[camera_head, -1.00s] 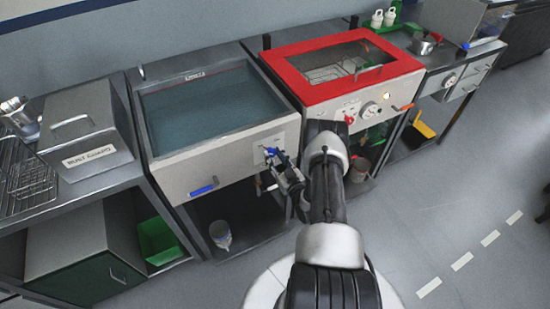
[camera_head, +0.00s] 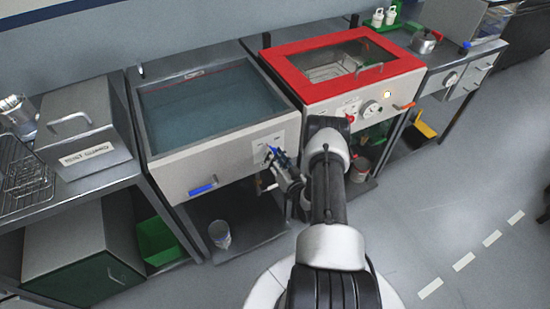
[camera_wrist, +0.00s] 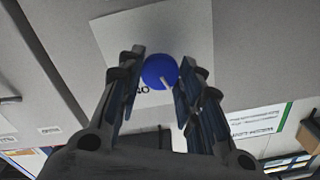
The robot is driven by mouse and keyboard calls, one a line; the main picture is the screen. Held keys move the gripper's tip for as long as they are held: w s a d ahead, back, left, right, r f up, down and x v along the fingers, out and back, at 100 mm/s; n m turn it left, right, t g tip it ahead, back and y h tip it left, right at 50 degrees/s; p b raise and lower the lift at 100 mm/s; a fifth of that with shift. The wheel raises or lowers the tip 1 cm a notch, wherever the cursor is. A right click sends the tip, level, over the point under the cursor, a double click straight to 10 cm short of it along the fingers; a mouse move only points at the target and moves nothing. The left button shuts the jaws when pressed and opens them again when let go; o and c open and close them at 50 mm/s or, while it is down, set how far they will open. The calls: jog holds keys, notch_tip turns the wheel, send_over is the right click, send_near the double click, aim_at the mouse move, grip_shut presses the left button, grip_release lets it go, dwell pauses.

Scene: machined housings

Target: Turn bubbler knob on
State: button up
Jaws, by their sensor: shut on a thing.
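The bubbler knob (camera_wrist: 158,71) is a round blue knob with a pale pointer line, on a white plate (camera_wrist: 193,25) with partly hidden lettering. My gripper (camera_wrist: 159,88) has one finger on each side of the knob and is shut on it. In the head view my gripper (camera_head: 270,153) is at the front panel of the water tank (camera_head: 210,170), and it mostly hides the knob there.
A blue-handled valve (camera_head: 203,188) sticks out low on the tank front. The red-framed unit (camera_head: 290,78) stands to the right with knobs on its front. A lidded grey box (camera_head: 85,120) stands left. Open floor lies at right.

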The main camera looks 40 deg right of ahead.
jog(key=m+b, duration=0.2)
jog(key=m, duration=1)
jog(key=shift+m+b, duration=0.4)
dwell(0.3)
jog(key=o, duration=1.1)
jog(key=v, duration=1.2)
jog(key=shift+s, duration=0.1)
